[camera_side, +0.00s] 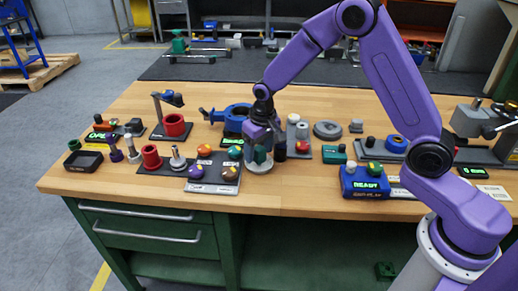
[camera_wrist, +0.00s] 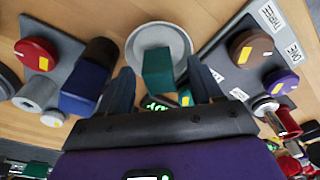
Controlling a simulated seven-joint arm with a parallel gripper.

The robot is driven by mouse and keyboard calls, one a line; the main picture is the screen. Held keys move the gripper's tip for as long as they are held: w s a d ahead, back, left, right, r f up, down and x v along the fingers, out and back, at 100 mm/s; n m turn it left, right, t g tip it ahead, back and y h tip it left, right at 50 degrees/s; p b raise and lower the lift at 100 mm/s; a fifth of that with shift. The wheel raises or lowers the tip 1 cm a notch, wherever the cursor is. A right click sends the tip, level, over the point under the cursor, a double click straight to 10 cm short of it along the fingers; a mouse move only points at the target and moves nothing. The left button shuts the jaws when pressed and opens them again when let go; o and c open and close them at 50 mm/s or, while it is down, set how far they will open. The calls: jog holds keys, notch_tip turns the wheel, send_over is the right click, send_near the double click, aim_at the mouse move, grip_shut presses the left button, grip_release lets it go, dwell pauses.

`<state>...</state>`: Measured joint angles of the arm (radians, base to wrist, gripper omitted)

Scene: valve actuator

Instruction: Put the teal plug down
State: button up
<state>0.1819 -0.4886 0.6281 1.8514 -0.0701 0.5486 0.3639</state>
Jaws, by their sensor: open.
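The teal plug (camera_wrist: 158,75) is a small teal block over a round pale grey dish (camera_wrist: 160,38) in the wrist view. My gripper (camera_wrist: 161,82) is open, with one dark finger on each side of the plug and a gap to each. In the side view the plug (camera_side: 260,155) shows below my gripper (camera_side: 262,148), within the outline of the grey dish (camera_side: 258,167). The plug looks upright and appears to rest on the dish. Its lower end is hard to make out.
A grey panel with orange and purple knobs (camera_side: 213,178) stands close on the left in the side view. A dark block with a blue lower part (camera_wrist: 88,80) is near one finger in the wrist view. A blue READY box (camera_side: 364,184) is to the right; bare wood lies between.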

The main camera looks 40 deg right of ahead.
aim_at(259, 149)
jog(key=shift+r, duration=0.1)
notch_tip(259, 149, up, 7)
jog(key=shift+f, duration=0.1)
dwell(0.6)
jog(key=shift+s, duration=0.1)
jog(key=shift+s+a+r, duration=0.2)
jog(key=shift+s, duration=0.05)
jog(key=s+a+r+n, duration=0.1)
jog(key=s+r+n, duration=0.15)
jog(key=s, duration=0.55)
jog(key=s+a+r+n, duration=0.15)
jog(key=s+n, duration=0.25)
jog(key=s, duration=0.4)
jog(key=s+d+n, duration=0.3)
jog(key=s, duration=0.6)
jog(key=s+d+r+n+g, duration=0.1)
jog(key=s+d+n, duration=0.2)
jog(key=s, duration=0.6)
jog(key=shift+s+d, duration=0.3)
jog(key=shift+s, duration=0.05)
